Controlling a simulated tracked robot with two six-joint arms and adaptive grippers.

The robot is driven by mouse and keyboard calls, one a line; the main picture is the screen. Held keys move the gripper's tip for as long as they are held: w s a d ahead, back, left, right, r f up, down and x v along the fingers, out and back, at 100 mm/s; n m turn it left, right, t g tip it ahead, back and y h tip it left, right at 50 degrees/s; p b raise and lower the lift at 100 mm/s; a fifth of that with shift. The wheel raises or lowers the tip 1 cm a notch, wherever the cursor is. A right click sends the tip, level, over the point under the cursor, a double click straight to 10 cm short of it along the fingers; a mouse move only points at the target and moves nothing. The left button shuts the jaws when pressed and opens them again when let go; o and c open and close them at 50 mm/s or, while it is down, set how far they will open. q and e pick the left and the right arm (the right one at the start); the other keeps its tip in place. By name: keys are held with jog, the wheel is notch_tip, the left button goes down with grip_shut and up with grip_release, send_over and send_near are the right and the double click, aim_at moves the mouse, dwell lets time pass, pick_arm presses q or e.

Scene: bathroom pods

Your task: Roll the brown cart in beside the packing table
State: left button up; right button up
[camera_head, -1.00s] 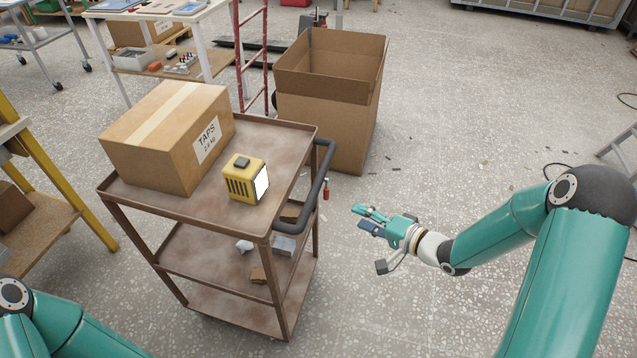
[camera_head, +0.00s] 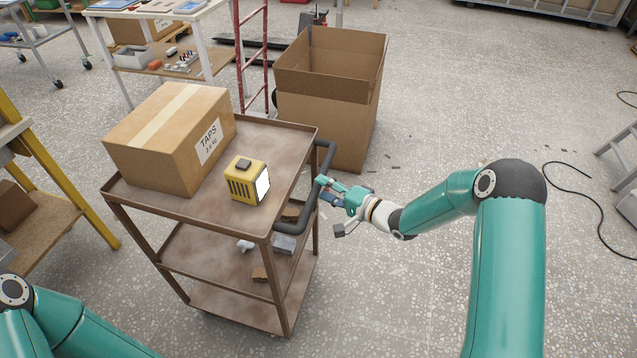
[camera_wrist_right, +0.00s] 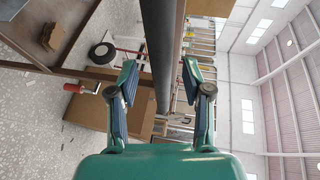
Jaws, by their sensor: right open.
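The brown cart (camera_head: 237,260) stands left of centre in the head view, with three shelves and a dark push handle (camera_head: 312,213) on its right end. A taped carton marked TAPS (camera_head: 160,150) and a yellow device (camera_head: 246,180) with a white face sit on its top. My right gripper (camera_head: 325,187) is at the handle bar, open. In the right wrist view the handle (camera_wrist_right: 160,50) runs between the two spread fingers (camera_wrist_right: 158,85), which do not close on it. Of my left arm only a link shows at the lower left; its gripper is out of view. No packing table is clearly identifiable.
A tall open carton (camera_head: 325,100) stands just behind the cart. A red ladder-like frame (camera_head: 252,60) and a white-legged table (camera_head: 200,50) are behind it. A yellow-legged bench (camera_head: 60,175) is at left. The speckled floor on the right is largely clear, with a black cable (camera_head: 585,200).

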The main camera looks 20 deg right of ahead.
jog(key=shift+x, duration=1.45)
grip_shut()
jog(key=shift+f, duration=0.1)
